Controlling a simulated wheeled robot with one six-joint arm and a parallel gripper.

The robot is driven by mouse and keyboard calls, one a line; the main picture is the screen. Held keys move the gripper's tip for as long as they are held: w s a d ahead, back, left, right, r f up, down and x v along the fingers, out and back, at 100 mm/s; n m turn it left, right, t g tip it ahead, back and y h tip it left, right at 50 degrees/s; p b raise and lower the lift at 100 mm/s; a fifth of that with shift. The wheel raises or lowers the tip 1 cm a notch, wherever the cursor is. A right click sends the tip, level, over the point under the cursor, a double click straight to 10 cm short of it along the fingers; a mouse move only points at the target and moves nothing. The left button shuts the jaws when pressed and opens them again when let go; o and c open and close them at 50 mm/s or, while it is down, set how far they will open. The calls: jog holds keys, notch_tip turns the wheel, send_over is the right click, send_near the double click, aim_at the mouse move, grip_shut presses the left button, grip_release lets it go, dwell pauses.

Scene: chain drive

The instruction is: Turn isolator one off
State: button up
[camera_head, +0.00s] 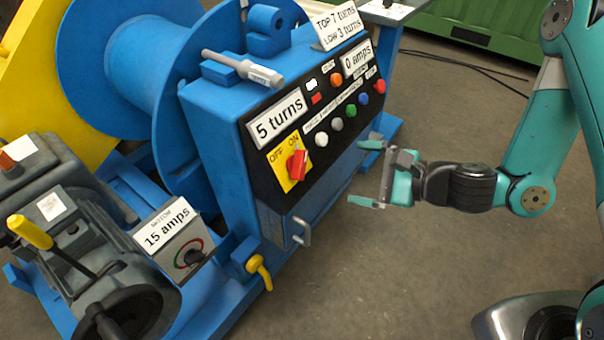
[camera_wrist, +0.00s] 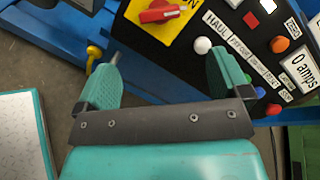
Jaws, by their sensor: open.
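A red rotary switch (camera_head: 297,165) sits on a yellow plate (camera_head: 279,174) marked OFF and ON, at the lower left of the black control panel. Its handle looks turned toward ON. No plate text naming it isolator one is readable. In the wrist view the red switch (camera_wrist: 160,11) is at the top, partly cut off, with an N of the label beside it. My gripper (camera_head: 367,173) is open and empty, in front of the panel and right of the switch, apart from it. In the wrist view my open fingers (camera_wrist: 165,60) show below the switch.
A row of coloured buttons (camera_head: 350,111) runs right of the switch. A metal handle (camera_head: 301,232) and a yellow lever (camera_head: 261,271) stick out below the panel. A 15 amps box (camera_head: 183,242) stands at left. The floor in front is clear.

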aim_at(303, 165)
jog(key=b+x, duration=0.5)
jog(key=x, duration=0.8)
jog(key=shift+a+b, duration=0.3)
jog(key=shift+a, duration=0.05)
jog(key=shift+f, duration=0.1)
jog(key=c, duration=0.9)
